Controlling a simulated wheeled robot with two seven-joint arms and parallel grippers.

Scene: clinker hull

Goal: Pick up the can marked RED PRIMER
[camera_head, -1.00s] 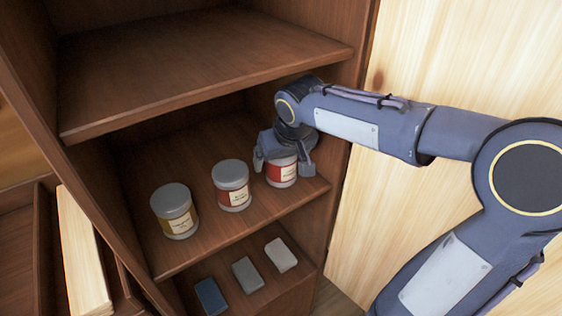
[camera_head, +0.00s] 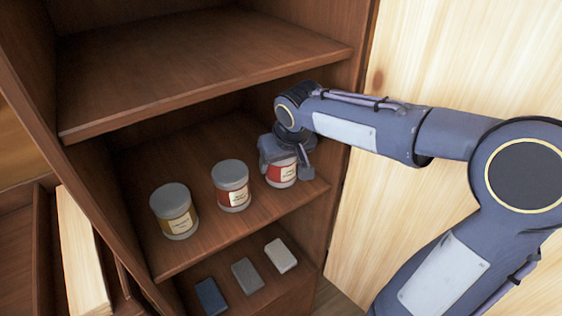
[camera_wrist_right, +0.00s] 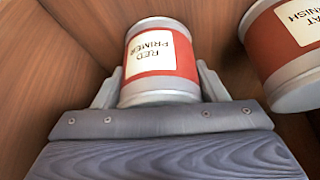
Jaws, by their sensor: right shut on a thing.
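The can marked RED PRIMER (camera_head: 282,172) stands at the right end of the middle shelf. It has a red band with a cream label, and the label text reads clearly in the right wrist view (camera_wrist_right: 160,62). My right gripper (camera_head: 287,165) is around this can, with one finger on each side, shut on it. The fingers also show in the right wrist view (camera_wrist_right: 159,92). The gripper hides the can's top in the head view. My left gripper is not in view.
A red-banded can (camera_head: 232,186) stands close beside; its label in the wrist view (camera_wrist_right: 292,50) ends in "AT" and "NISH". A can with a yellowish-brown band (camera_head: 175,211) is further left. The upper shelf (camera_head: 200,62) overhangs. Blocks (camera_head: 247,276) lie below.

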